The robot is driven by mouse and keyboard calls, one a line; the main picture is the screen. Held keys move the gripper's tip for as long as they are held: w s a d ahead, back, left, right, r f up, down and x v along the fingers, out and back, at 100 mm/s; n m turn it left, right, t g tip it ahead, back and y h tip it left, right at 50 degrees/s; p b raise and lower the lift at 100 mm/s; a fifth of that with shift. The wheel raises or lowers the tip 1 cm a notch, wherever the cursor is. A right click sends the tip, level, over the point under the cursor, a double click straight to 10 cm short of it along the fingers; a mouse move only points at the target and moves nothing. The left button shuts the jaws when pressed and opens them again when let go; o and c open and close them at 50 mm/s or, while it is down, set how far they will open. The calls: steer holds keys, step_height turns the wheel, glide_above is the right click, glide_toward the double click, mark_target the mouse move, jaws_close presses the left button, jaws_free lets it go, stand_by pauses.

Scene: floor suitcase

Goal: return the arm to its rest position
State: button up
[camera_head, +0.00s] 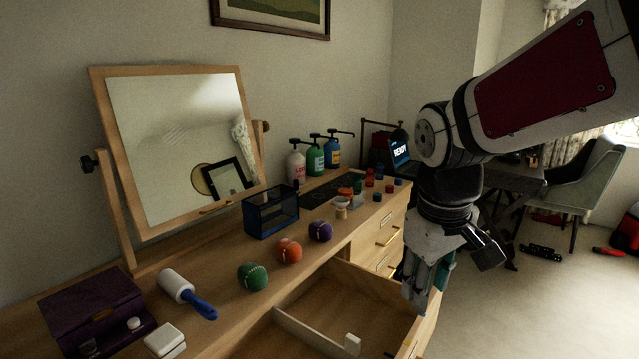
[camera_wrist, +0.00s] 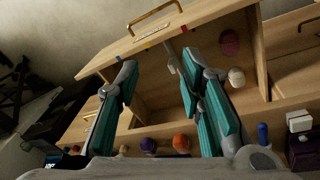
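My arm reaches in from the upper right of the head view. My gripper (camera_head: 426,295) points down over the front right part of an open wooden drawer (camera_head: 372,281). In the wrist view, the teal-padded fingers of my gripper (camera_wrist: 158,64) are spread apart with nothing between them. The drawer's front panel (camera_wrist: 120,58), with a brass handle, lies beyond the fingertips. A magenta ball (camera_wrist: 229,42) and a whitish ball (camera_wrist: 236,77) show inside the drawer, to the right of the fingers. From the head, part of the drawer's right side is hidden by my gripper.
On the dresser are a tilting mirror (camera_head: 178,140), a blue mesh box (camera_head: 271,212), green (camera_head: 253,276), orange (camera_head: 289,250) and purple (camera_head: 320,231) balls, a lint roller (camera_head: 187,293), a purple case (camera_head: 96,314) and pump bottles (camera_head: 315,157). Open floor (camera_head: 560,300) lies right.

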steer(key=s+d+r+m+t+p, duration=0.1)
steer(key=s+r+m+p, duration=0.1)
steer(key=s, duration=0.8)
steer(key=s+d+r+m+t+y+p, duration=0.1)
steer(key=s+d+r+m+p, duration=0.1)
steer(key=s, duration=0.8)
steer(key=shift+r+m, duration=0.6)
steer(key=shift+r, duration=0.25)
